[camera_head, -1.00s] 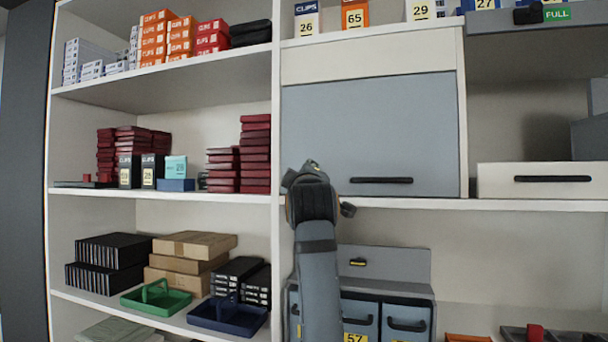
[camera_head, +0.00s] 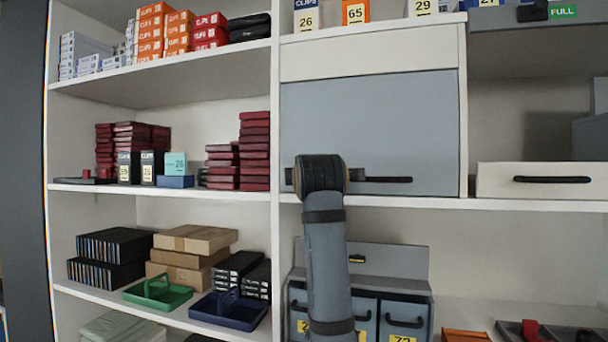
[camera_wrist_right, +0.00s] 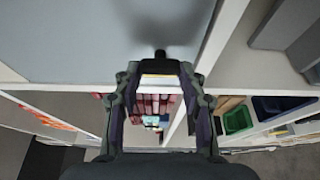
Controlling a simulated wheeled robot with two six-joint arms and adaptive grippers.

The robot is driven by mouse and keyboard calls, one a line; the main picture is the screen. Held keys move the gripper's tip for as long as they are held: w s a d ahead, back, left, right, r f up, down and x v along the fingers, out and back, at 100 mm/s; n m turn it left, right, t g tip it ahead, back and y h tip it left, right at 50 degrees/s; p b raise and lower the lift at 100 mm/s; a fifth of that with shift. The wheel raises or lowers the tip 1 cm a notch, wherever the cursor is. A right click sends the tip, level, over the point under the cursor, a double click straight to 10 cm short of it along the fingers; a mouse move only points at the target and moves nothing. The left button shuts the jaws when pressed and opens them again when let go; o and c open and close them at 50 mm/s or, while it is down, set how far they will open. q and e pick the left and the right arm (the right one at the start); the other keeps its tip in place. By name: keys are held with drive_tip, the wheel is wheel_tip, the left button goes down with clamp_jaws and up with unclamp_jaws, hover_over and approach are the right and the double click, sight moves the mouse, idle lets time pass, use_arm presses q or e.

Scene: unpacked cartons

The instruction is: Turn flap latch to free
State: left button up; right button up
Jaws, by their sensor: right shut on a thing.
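The grey-blue flap (camera_head: 375,125) hangs closed on the upper cabinet, with a black bar handle (camera_head: 388,180) near its lower edge. In the head view my right gripper is hidden behind its own wrist, at the flap's lower left corner. In the right wrist view my right gripper (camera_wrist_right: 160,67) has its fingers drawn in at a small dark latch knob (camera_wrist_right: 160,54) by the flap's edge, and is shut on it. The flap's grey face (camera_wrist_right: 85,35) fills the upper left there. The latch's exact angle is hidden. My left gripper is not in view.
The white shelf edge (camera_head: 420,204) runs just below the flap. A white drawer (camera_head: 535,181) stands to the right. Dark red boxes (camera_head: 255,152) are stacked left of the upright. Grey-blue bins (camera_head: 404,312) stand below, behind my arm.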

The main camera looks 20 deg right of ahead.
idle(0.3)
drive_tip(key=o, duration=1.1)
drive_tip(key=shift+o, duration=0.2)
drive_tip(key=v, duration=0.7)
drive_tip(key=shift+s, duration=0.2)
